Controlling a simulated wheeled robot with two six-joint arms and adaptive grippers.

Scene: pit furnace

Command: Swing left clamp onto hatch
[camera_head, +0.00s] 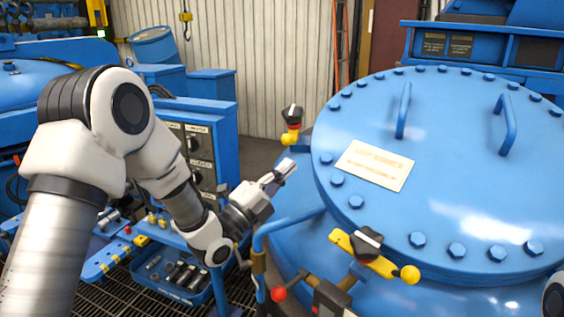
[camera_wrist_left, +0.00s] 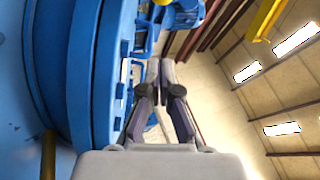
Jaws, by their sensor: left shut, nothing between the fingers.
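The round blue hatch (camera_head: 450,170) lies shut, with bolts around its rim and two handles on top. A clamp with a black knob and yellow ball (camera_head: 291,125) stands off the hatch's left edge, turned away from the lid. Another clamp, a yellow bar with a black knob (camera_head: 368,245), is at the hatch's front edge; whether it overlaps the lid is unclear. My left gripper (camera_head: 284,170) is shut and empty, just left of the hatch rim and below the left clamp. In the left wrist view its fingers (camera_wrist_left: 160,75) meet beside the blue rim (camera_wrist_left: 100,75). My right gripper is out of view.
A blue pipe rail (camera_head: 285,222) and a red-knobbed lever (camera_head: 279,294) stand below my left gripper. A blue control cabinet (camera_head: 205,130) and a blue tool bin (camera_head: 175,275) are to the left. The gap between cabinet and hatch is narrow.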

